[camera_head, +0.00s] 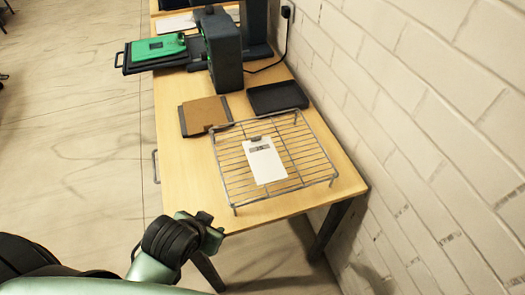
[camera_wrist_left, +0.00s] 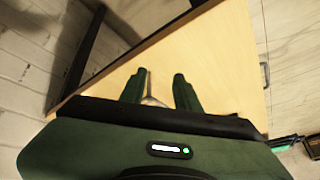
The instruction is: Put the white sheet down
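The white sheet (camera_head: 264,165), with a small grey printed patch near its top, lies flat on a wire rack (camera_head: 232,181) on the wooden table. No gripper touches it. My left gripper is at the table's near edge, in front of the rack; in the head view its fingers are hard to make out. In the left wrist view my left gripper (camera_wrist_left: 160,84) has its two green fingers apart, with no sheet between them. A thin grey metal piece, perhaps part of the rack, shows behind the fingers there. My right gripper is in neither view.
Behind the rack are a black tray (camera_head: 277,97) and a brown board (camera_head: 204,114) on a dark plate. A dark press machine (camera_head: 222,50) with a green item (camera_head: 158,48) stands farther back. A brick wall (camera_head: 430,120) borders the table's right side.

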